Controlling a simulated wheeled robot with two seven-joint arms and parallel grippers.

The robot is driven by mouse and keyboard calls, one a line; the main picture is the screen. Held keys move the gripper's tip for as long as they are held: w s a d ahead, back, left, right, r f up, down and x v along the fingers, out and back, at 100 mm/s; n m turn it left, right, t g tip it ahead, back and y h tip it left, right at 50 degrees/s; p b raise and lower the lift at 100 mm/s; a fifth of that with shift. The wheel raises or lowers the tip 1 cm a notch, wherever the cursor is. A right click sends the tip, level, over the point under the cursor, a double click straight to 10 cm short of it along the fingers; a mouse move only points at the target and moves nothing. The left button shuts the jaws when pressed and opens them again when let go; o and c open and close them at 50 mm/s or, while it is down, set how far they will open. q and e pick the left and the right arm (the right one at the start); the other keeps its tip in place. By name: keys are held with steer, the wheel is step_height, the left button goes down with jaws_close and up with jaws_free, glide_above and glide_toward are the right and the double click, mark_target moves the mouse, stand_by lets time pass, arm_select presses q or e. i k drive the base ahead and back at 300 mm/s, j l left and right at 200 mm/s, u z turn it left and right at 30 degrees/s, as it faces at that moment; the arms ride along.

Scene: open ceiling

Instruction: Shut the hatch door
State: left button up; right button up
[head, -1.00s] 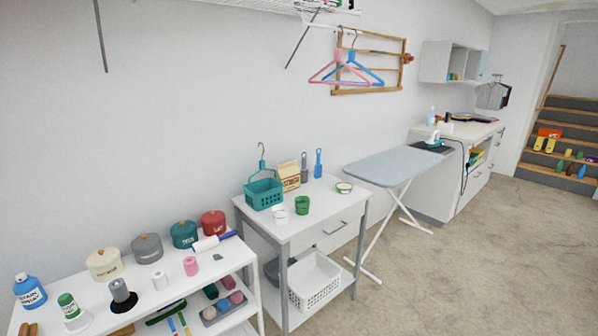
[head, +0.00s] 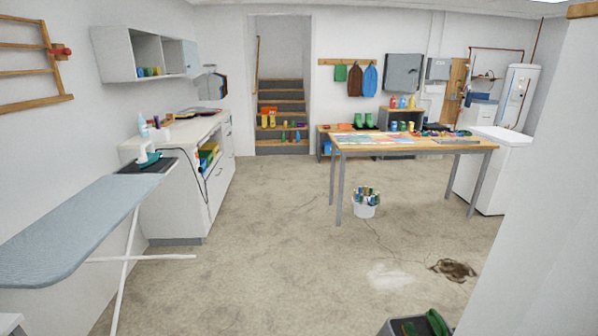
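I cannot tell for certain which thing is the hatch door. A grey square panel (head: 404,73) is on the far wall, right of the hanging bags; whether it stands open is too small to tell. A smaller light grey box (head: 438,69) is fixed to the wall just right of it. A white wall cabinet (head: 113,55) hangs at the upper left, with open compartments and a pale blue panel (head: 190,57) at its right end. Neither of my grippers is in view.
An ironing board (head: 75,228) and white counter (head: 175,190) line the left. A dark bin (head: 415,325) and pale wall (head: 545,220) are near right.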

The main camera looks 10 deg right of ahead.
mark_target(399, 77)
steer(key=i+z, duration=0.25)
steer(key=i, duration=3.2)
steer(key=i+z, duration=0.1)
steer(key=i, duration=4.75)
steer(key=i+l+z, duration=0.1)
steer(key=i+z, duration=0.8)
steer(key=i+j+z, duration=0.15)
steer(key=i+z, duration=0.25)
steer(key=i+l+z, duration=0.3)
steer(key=i, duration=0.35)
steer(key=i+j+z, duration=0.1)
steer(key=i+z, duration=0.25)
steer(key=i, duration=0.55)
